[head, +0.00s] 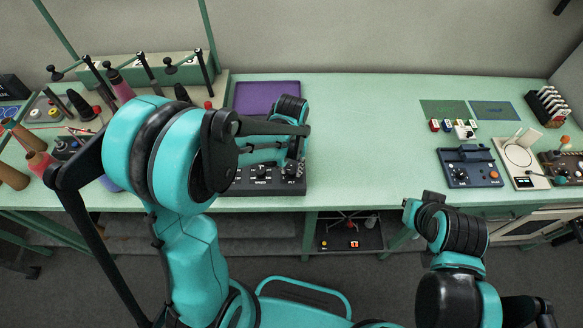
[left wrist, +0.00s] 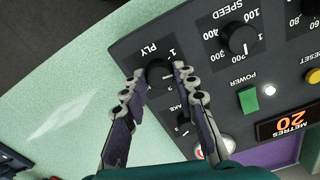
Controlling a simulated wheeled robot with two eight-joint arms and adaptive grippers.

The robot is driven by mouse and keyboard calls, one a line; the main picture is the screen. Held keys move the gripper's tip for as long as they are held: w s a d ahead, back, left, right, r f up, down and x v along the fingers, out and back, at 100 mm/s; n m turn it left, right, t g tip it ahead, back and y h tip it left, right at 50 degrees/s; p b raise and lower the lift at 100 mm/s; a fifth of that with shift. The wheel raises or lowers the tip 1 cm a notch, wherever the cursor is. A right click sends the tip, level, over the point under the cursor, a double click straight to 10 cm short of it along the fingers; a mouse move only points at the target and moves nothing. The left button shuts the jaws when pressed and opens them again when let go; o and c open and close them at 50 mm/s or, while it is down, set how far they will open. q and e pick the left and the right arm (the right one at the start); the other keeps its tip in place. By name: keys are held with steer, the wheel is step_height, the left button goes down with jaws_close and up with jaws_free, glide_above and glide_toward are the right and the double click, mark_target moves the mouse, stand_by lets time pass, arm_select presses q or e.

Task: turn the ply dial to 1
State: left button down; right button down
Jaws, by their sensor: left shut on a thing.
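The ply dial (left wrist: 158,75) is a round black knob on a dark control panel (left wrist: 215,75), under the white word PLY, in the left wrist view. My left gripper (left wrist: 159,71) is shut on it, one finger on each side of the knob. The fingers hide part of the scale, and I cannot tell where the dial points. In the head view the panel (head: 255,189) lies near the table's front edge, and my left gripper (head: 293,170) is over its right end.
Beside the dial are a speed knob (left wrist: 238,39), a green power switch (left wrist: 248,100) and an orange metres display (left wrist: 287,122). A purple mat (head: 262,97) lies behind the panel. A blue control box (head: 469,166) stands farther right. The table between is clear.

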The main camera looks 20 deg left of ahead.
mark_target(291, 170)
arm_select(q)
steer(key=n, duration=0.3)
steer(key=shift+n+b, duration=0.3)
steer(key=shift+b, duration=0.05)
steer(key=shift+n, duration=1.9)
steer(key=c, duration=1.2)
jaws_free()
steer(key=shift+r, duration=0.15)
step_height(291, 170, up, 12)
steer(key=shift+f, duration=0.15)
steer(key=shift+s+b, duration=0.1)
steer(key=shift+b, duration=0.2)
